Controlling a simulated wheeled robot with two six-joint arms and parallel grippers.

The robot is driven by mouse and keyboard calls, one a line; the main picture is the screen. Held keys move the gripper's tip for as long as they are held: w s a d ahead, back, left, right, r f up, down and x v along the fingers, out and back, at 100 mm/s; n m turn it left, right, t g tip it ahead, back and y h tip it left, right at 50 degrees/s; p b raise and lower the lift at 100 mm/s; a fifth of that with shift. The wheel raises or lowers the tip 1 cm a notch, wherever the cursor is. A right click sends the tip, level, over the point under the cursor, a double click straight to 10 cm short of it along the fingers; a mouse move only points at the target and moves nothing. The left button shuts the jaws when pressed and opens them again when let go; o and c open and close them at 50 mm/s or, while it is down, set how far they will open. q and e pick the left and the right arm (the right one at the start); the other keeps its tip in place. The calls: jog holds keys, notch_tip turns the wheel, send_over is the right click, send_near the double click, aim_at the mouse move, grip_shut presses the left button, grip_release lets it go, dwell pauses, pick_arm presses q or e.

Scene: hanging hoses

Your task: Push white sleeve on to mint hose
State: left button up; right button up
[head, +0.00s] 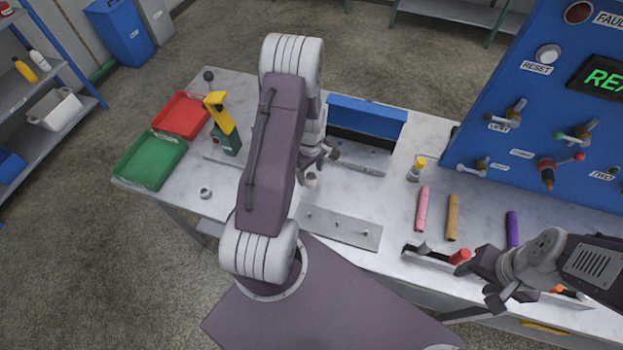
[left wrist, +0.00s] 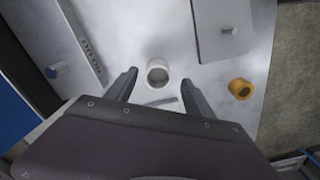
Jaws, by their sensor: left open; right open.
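The white sleeve (left wrist: 157,64) is a short ring standing on the bench between the tips of my left gripper (left wrist: 158,82) in the left wrist view. The fingers are open, with gaps on both sides of it. In the head view the sleeve (head: 311,181) shows just below my left gripper (head: 318,160), close to my left arm. My right gripper (head: 481,284) is open at the lower right, beside a red cylinder (head: 460,256) in a holder; I cannot tell if they touch. I cannot pick out the mint hose in either view.
A yellow ring (left wrist: 241,88) stands to the right of the sleeve in the left wrist view. A grey plate with small pegs (head: 340,228) lies in front. A blue box (head: 367,113) stands behind. Pink (head: 422,209) and orange (head: 453,217) tubes lie right of centre, before a blue panel (head: 540,90).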

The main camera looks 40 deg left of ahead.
aim_at(311, 178)
pick_arm(q)
notch_tip(311, 178, down, 4)
jog(key=shift+w+f+p, duration=0.1)
jog(key=shift+p, duration=0.3)
jog(key=shift+w+f, duration=0.15)
grip_shut()
